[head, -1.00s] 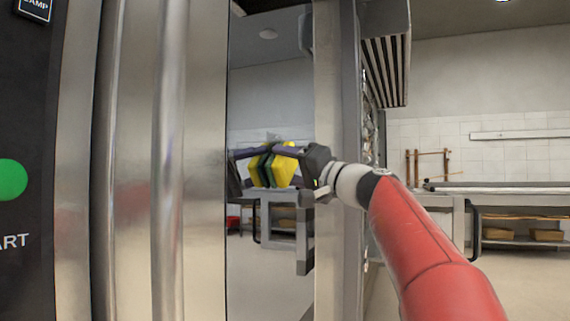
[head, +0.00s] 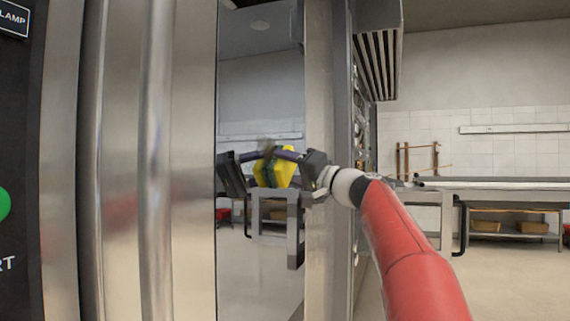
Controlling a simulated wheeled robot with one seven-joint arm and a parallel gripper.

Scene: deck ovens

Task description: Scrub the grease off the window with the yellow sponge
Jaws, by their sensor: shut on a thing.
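The window (head: 262,95) is a tall, mirror-like dark pane left of the steel post. A yellow sponge (head: 283,174) with a dark green face is upright at the pane, and its reflection shows just left of it. The green face meets or almost meets its reflection, so the sponge is at or very near the glass. My gripper (head: 289,155) is shut on the sponge, reaching in from the right; its mirror image is at the left of the pane. A grey smudge, seemingly the grease (head: 267,146), shows just above the sponge.
A steel post (head: 328,100) borders the pane on the right, close behind my gripper. A vertical steel handle bar (head: 157,160) stands left of the pane. A worktable (head: 500,184) with a lower shelf is at the back right. Open floor lies before it.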

